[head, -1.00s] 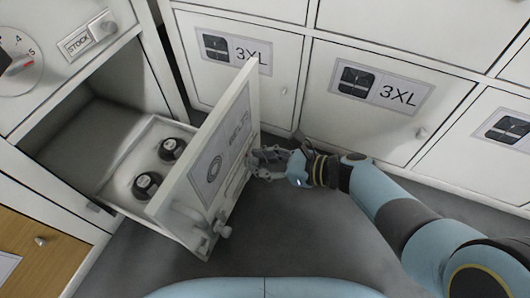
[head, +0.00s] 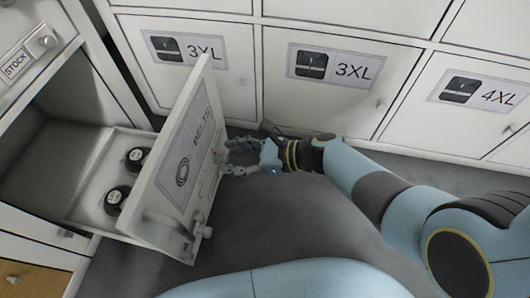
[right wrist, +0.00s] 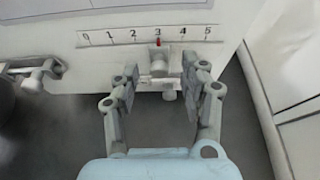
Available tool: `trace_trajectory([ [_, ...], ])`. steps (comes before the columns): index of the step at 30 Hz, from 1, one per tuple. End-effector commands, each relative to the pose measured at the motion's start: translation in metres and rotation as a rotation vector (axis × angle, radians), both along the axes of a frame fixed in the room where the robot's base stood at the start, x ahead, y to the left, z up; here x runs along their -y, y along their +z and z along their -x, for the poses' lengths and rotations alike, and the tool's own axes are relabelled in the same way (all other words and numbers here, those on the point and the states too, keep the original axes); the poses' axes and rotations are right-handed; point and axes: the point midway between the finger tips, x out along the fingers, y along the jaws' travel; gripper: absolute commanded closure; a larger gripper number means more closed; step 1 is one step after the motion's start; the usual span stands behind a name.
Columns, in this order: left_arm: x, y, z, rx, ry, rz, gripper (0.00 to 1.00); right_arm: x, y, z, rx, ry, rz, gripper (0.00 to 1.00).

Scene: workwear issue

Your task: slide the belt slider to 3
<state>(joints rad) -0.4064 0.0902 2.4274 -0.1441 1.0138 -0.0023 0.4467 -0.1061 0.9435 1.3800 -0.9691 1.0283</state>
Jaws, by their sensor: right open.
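The belt slider (right wrist: 158,66) is a small grey knob with a red pointer on a white scale (right wrist: 110,38) marked 0 to 5, in the right wrist view. The red pointer stands at the 3. The scale is on the front of an open drawer labelled BELTS (head: 180,150) in the head view. My right gripper (right wrist: 161,78) is open, with one finger on each side of the slider and gaps visible between. In the head view the right gripper (head: 238,158) is close against the drawer front, where the slider is hard to see. My left gripper is not in view.
The open drawer holds two dark rolled items (head: 117,197). A handle (head: 180,228) sticks out on the drawer front; it also shows at left in the right wrist view (right wrist: 35,72). Closed 3XL (head: 335,75) and 4XL (head: 480,95) lockers stand behind my right arm. Grey floor is clear beside the drawer.

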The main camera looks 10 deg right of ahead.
Motion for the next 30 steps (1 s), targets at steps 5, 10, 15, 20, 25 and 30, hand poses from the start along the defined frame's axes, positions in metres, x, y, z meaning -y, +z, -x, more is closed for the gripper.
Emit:
trace_trajectory([
  [5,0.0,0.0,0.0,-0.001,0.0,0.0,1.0,0.031,0.012,0.013,0.001,0.001,0.005,0.56],
  [10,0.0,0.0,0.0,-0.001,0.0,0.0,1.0,0.064,0.027,0.027,0.0,0.002,0.004,0.56],
  [15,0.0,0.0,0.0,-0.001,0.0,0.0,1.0,0.086,0.038,0.036,-0.001,0.001,0.003,0.56],
  [20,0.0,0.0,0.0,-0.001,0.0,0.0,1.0,0.094,0.042,0.04,-0.002,0.001,0.0,0.56],
  [25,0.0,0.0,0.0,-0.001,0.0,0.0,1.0,0.095,0.043,0.04,-0.001,0.001,-0.001,0.56],
  [30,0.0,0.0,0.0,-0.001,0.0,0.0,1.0,0.095,0.042,0.04,-0.002,0.001,0.0,0.56],
])
